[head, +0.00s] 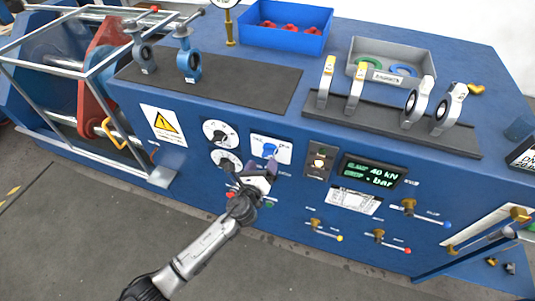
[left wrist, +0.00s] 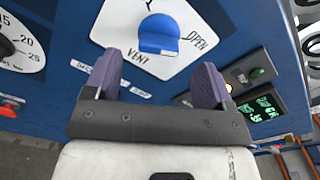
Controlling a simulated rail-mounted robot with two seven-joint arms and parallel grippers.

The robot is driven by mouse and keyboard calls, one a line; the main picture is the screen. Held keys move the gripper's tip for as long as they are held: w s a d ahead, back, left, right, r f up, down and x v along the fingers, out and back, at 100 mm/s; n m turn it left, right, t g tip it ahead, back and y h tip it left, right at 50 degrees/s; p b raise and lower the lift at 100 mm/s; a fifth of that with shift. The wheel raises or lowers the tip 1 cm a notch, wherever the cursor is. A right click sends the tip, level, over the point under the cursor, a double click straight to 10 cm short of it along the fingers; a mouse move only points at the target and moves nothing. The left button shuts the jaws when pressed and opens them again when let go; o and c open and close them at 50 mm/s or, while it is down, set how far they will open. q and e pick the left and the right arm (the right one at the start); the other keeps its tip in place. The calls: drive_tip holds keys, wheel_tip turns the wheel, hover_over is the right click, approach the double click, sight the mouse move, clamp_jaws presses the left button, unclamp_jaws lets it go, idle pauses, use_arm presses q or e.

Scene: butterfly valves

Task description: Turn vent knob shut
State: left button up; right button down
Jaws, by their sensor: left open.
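The blue vent knob (head: 269,148) sits on a white plate on the front of the blue machine. It shows large in the left wrist view (left wrist: 158,36), with the words VENT below it and OPEN to its right on the plate (left wrist: 112,25). My left gripper (head: 262,167) is open and empty, with its two purple fingers (left wrist: 157,70) apart. In the left wrist view the knob lies above the gap between the fingers, and neither finger is seen touching it. In the head view the fingers partly cover the plate's lower part. My right gripper is not in view.
Two round gauges (head: 216,132) are left of the knob. A lit green display (head: 373,173) and small lever valves (head: 410,207) are to the right. Butterfly valves (head: 420,101), a blue bin (head: 285,40) and a grey tray (head: 390,77) stand on top.

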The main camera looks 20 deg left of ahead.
sight(266, 155)
use_arm(q)
drive_tip(key=shift+w+a+b, duration=0.1)
drive_tip(key=shift+w+b, duration=0.45)
drive_tip(key=shift+w, duration=2.35)
drive_tip(key=shift+c, duration=0.4)
drive_tip(key=c, duration=0.7)
